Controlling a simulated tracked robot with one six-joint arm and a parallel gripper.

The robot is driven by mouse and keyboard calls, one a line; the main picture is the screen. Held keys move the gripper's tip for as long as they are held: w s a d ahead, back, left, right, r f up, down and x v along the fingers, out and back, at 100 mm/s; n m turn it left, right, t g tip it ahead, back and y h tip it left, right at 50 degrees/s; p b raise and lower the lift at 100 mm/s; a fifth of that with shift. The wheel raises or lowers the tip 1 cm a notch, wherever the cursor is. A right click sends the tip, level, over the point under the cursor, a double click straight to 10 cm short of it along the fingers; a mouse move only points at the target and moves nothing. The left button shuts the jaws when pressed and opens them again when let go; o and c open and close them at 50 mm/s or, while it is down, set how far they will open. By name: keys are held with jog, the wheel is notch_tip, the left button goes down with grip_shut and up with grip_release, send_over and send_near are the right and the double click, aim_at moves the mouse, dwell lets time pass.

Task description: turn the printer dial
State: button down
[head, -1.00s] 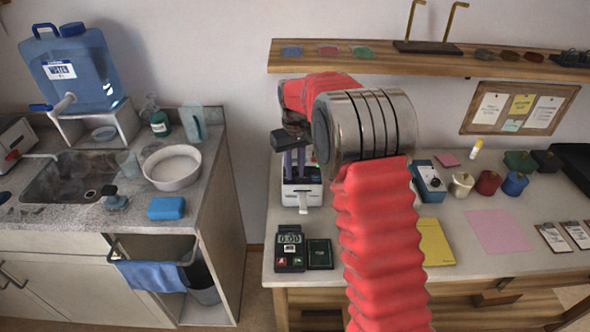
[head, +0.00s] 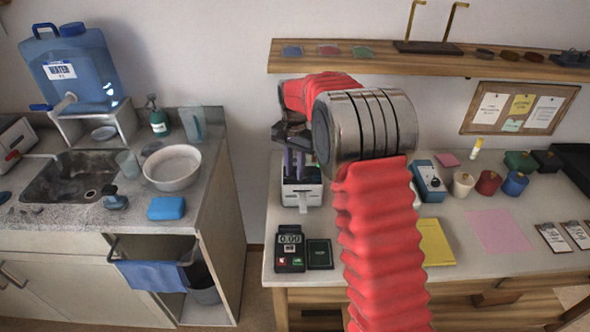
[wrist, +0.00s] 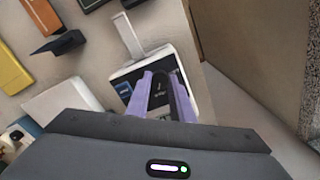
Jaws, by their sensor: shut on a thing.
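The small white label printer (head: 303,197) with a dark top stands on the back left of the workbench. In the wrist view its white casing (wrist: 160,57), dark top and pale strip at the front show. My gripper (head: 300,173) reaches down onto the printer's top, and its two purple fingers (wrist: 162,85) are close together there. It is shut on the dial, which is mostly hidden by the fingers. The dial's marking and angle cannot be made out.
A card reader (head: 290,248) and a dark green booklet (head: 320,254) lie in front of the printer. A blue box (head: 429,181), a yellow pad (head: 436,242) and several small pots are to the right. The shelf (head: 480,62) runs above. A gap separates bench and sink counter.

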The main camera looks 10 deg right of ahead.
aim_at(295, 173)
jog(key=m, duration=0.5)
jog(key=shift+w+r+m, duration=0.1)
jog(key=shift+m, duration=0.2)
jog(key=m, duration=0.6)
dwell(0.4)
jog(key=c, duration=1.5)
grip_release()
jog(key=shift+c, duration=0.2)
notch_tip(295, 173, up, 14)
jog(key=shift+f, duration=0.2)
